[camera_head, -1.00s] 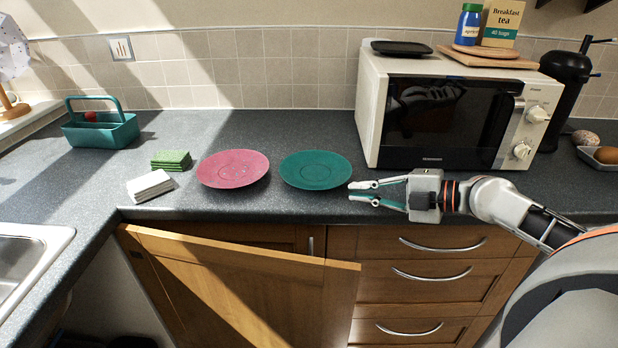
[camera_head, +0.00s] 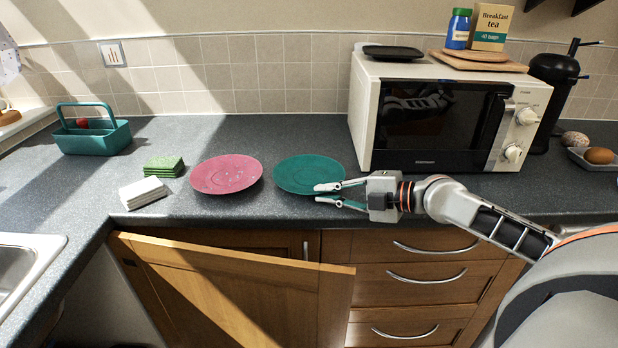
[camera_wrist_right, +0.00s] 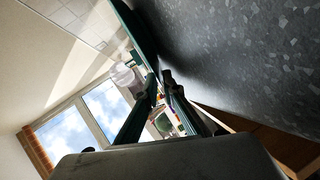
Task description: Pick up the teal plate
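The teal plate (camera_head: 305,172) lies flat on the dark counter, right of the pink plate and in front of the microwave's left end. My right gripper (camera_head: 328,193) comes in from the right at the plate's front right rim. Its upper fingertip overlaps the rim in the picture; the other finger is lower, with a small gap between them. In the right wrist view, the plate shows edge-on as a teal band (camera_wrist_right: 136,28) running toward the fingertips (camera_wrist_right: 160,76). Contact with the rim cannot be made out. My left gripper is not in view.
The pink plate (camera_head: 226,175) sits close on the left. Green cloths (camera_head: 164,166), white cloths (camera_head: 145,191) and a teal caddy (camera_head: 92,138) are farther left. The microwave (camera_head: 440,120) stands behind my gripper. A cupboard door (camera_head: 230,285) hangs open below the counter.

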